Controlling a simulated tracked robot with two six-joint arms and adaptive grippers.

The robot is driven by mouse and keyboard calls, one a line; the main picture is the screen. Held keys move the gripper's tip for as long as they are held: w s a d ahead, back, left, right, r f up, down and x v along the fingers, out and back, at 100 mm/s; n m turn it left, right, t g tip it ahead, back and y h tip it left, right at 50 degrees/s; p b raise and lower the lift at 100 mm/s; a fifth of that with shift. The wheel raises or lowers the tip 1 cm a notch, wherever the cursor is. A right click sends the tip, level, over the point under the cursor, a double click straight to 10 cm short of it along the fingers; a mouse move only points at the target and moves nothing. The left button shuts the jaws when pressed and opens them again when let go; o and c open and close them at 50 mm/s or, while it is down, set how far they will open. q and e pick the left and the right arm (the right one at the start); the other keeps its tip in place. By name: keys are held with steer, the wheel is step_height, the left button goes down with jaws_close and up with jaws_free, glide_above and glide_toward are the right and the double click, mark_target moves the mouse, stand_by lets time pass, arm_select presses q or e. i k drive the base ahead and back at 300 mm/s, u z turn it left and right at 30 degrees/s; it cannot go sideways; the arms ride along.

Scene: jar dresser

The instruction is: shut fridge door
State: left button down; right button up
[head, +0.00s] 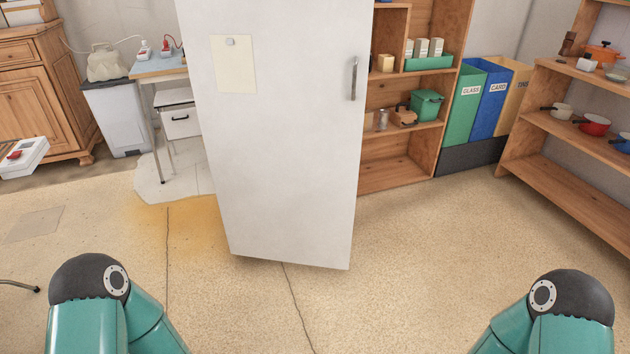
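The fridge door (285,150) is a tall white panel in the middle of the head view, cut off by the top edge. A vertical metal handle (354,79) is near its right edge. A sheet of paper (234,64) hangs on its upper left under a round magnet. The fridge body cannot be made out behind the panel, and I cannot tell how far the door stands open. Neither of my grippers is in view; only my teal arm links show at the bottom left and bottom right, apart from the door.
A wooden shelf (402,178) stands behind the door at right, beside green, blue and tan bins (488,98). An open shelf with pots (570,139) is at far right. A small table (160,72) and grey bin (116,118) are at left. The floor in front is clear.

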mark_target(278, 87)
steer(key=u, duration=0.65)
steer(key=i, duration=1.4)
steer(key=z, duration=0.9)
steer(key=k, duration=0.45)
steer(key=z, duration=0.3)
steer(key=i, duration=0.45)
steer(key=u, duration=0.1)
